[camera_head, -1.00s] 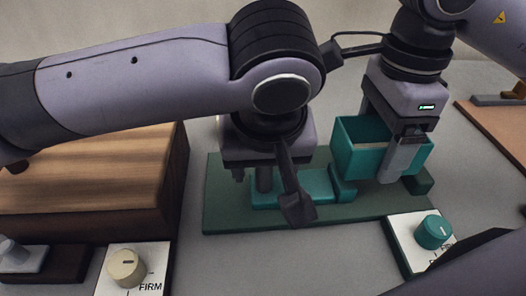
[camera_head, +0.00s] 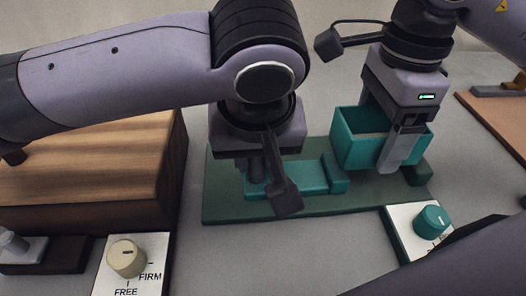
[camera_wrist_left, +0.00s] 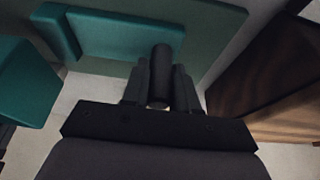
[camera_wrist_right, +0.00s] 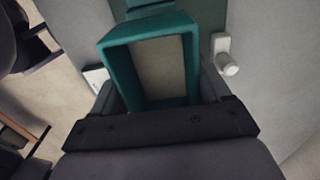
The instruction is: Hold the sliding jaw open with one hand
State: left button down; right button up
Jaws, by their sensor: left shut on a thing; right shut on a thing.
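A teal sliding jaw (camera_head: 285,180) lies on a dark green base (camera_head: 222,202), its raised face (camera_head: 335,172) at the right end. My left gripper (camera_head: 256,172) is shut on the jaw's dark upright post (camera_wrist_left: 160,75), which stands between its fingers in the left wrist view. A fixed teal jaw (camera_head: 418,173) is at the base's right end. My right gripper (camera_head: 392,135) is shut on an open teal box (camera_head: 357,150), its fingers on opposite outer sides in the right wrist view (camera_wrist_right: 120,60). The box is between the two jaws; whether it touches the base is unclear.
A teal knob (camera_head: 432,220) on a white plate stands front right of the base. A cream knob (camera_head: 126,258) marked FREE and FIRM is front left. A large wooden block (camera_head: 90,170) stands left, and a brown board (camera_head: 495,115) lies far right.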

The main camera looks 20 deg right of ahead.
pick_arm(q)
jog(key=shift+w+a, duration=0.25)
jog(key=shift+a, duration=0.7)
jog(key=shift+w+a, duration=0.2)
jog(key=shift+a, duration=0.7)
